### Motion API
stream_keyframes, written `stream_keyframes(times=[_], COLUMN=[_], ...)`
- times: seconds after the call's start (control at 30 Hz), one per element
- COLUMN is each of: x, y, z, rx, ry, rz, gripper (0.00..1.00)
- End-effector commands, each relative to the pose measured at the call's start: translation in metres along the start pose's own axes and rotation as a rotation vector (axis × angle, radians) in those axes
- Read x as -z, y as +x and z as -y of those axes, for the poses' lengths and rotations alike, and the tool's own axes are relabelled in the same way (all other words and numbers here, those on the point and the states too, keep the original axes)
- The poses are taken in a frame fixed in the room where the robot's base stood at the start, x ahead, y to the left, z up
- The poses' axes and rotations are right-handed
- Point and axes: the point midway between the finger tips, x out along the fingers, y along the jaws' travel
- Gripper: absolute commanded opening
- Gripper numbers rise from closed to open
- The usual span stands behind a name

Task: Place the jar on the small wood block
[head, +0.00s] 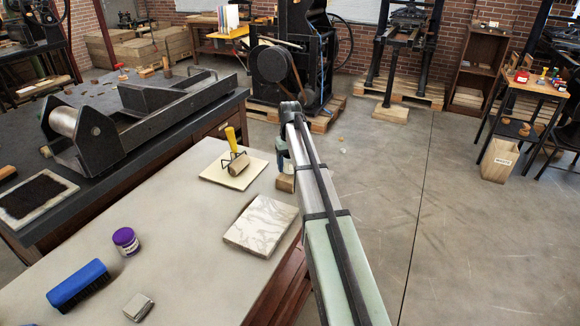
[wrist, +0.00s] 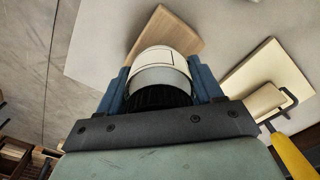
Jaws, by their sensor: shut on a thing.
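My gripper (wrist: 164,92) is shut on a jar with a pale label and a dark ribbed lid (wrist: 160,72); its blue fingers are on both sides. In the head view the jar (head: 287,166) is a small pale shape under my arm, partly hidden. The small wood block (head: 285,184) is directly below it at the table's right edge. In the wrist view the block (wrist: 182,38) shows beyond the jar, partly covered by it. I cannot tell whether the jar touches the block.
A brayer with a yellow handle (head: 232,138) lies on a pale board (head: 213,174) left of the block. A marble slab (head: 262,226) is nearer. A purple-lidded jar (head: 126,239), a blue brush (head: 78,284) and a small grey piece (head: 138,306) are at front left. Bare table (head: 180,215) lies between.

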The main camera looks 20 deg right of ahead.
Motion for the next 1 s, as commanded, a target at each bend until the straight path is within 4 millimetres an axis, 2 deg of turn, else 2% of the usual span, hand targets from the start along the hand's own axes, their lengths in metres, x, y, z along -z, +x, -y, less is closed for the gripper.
stream_keyframes(times=[0.1, 0.47, 0.5, 0.77, 1.0], x=[-0.0003, -0.0001, -0.0001, 0.0, 0.0], y=[0.0114, 0.0137, 0.0144, 0.0139, 0.0134], z=[0.0001, 0.0, 0.0001, 0.0, 0.0], rx=[0.0, 0.0, 0.0, 0.0, 0.0], ry=[0.0, 0.0, 0.0, 0.0, 0.0], rz=[0.0, 0.0, 0.0, 0.0, 0.0], gripper=[0.26, 0.26, 0.66, 0.91, 0.91])
